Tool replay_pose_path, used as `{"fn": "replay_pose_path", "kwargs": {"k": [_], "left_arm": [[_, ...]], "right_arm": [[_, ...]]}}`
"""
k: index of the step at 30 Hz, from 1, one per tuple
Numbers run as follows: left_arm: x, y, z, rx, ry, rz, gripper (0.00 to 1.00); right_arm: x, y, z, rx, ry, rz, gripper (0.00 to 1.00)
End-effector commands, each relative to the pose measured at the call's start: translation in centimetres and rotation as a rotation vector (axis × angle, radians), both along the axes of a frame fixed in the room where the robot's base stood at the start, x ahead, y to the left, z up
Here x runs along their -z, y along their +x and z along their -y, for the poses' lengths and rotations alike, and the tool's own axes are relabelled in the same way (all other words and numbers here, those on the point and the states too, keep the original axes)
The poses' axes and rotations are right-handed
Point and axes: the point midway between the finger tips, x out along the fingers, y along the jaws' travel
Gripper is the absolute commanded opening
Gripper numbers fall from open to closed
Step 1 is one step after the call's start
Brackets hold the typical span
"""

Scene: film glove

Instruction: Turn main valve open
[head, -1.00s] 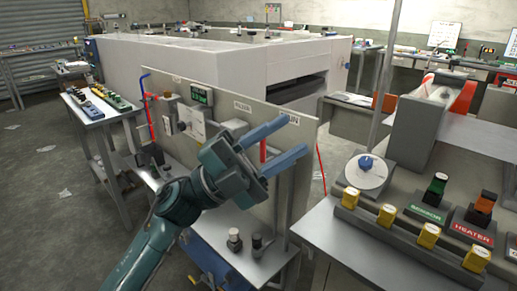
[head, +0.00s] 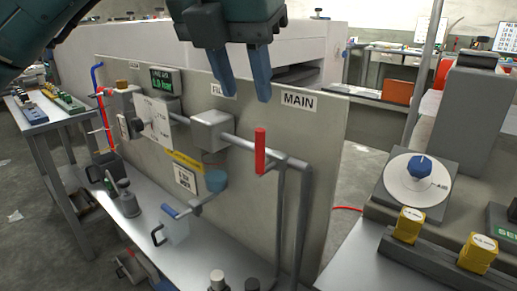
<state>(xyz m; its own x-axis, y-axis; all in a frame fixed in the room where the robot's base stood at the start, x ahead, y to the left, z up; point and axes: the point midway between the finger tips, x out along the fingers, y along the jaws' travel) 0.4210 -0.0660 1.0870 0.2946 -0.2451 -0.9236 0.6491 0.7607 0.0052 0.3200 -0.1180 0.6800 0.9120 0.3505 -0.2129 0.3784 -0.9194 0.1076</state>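The main valve's red handle (head: 260,151) stands upright on a grey pipe, below the sign "MAIN" (head: 298,101) on the panel. The handle lies across the line of the sloping pipe (head: 238,141). My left gripper (head: 246,98) hangs from the top of the head view, above and left of the handle, with its blue fingers pointing down. The fingers are apart with nothing between them, and the handle is clear of them. My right gripper is out of view.
A digital gauge (head: 163,79) and a grey filter box (head: 211,131) sit along the pipe to the left. On the right is a bench with a blue knob (head: 420,164) and yellow blocks (head: 408,225).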

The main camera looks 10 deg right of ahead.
Motion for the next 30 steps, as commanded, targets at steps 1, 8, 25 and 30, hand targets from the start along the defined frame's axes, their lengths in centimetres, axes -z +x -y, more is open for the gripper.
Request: {"fn": "replay_pose_path", "kwargs": {"k": [1, 8, 25, 30], "left_arm": [[0.9, 0.2, 0.2, 0.001, 0.002, -0.003, 0.36], [5.4, 1.5, 1.4, 0.004, 0.0, -0.007, 0.36], [11.4, 3.5, 3.2, 0.005, -0.003, -0.004, 0.36], [11.4, 3.5, 3.2, 0.005, -0.003, -0.004, 0.36]], "right_arm": [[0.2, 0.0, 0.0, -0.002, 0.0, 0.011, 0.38], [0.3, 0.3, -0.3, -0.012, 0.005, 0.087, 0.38], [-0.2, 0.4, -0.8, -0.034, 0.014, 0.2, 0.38], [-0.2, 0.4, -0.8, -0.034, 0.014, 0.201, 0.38]]}}
